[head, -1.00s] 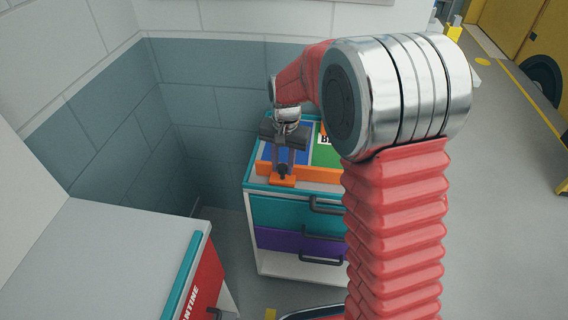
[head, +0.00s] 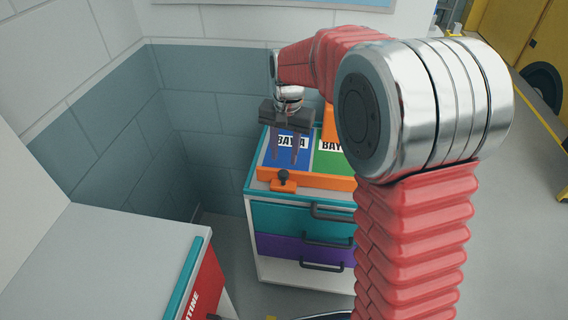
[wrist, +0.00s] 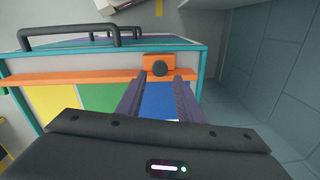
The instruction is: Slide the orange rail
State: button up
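The orange rail (head: 325,181) lies along the front edge of the cabinet top. A small orange block with a dark round knob (head: 284,176) sits at its left end in the head view. In the wrist view the rail (wrist: 70,79) runs across the cabinet edge, with the knob (wrist: 160,69) just beyond my fingertips. My gripper (head: 286,160) points down over the blue panel, above and behind the knob. Its two fingers are apart with nothing between them. My arm hides the rail's right end in the head view.
A blue panel (head: 287,148) marked BAY A and a green panel (head: 328,158) lie behind the rail. A yellow panel (wrist: 53,101) shows in the wrist view. An orange block (head: 328,118) stands partly hidden behind my arm. Walls close off the left and back.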

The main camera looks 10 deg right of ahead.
notch_tip(320, 180, up, 6)
jog(key=shift+s+d+f, duration=0.1)
dwell(0.7)
jog(key=s+d+r+n+t, duration=0.2)
jog(key=s+d, duration=0.1)
jog(key=s, duration=1)
jog(key=s+d+r+n+t, duration=0.2)
jog(key=s+n+t, duration=0.1)
jog(key=s, duration=1)
jog(key=shift+s+d+h, duration=0.25)
jog(key=shift+d+h, duration=0.05)
jog(key=shift+d, duration=0.1)
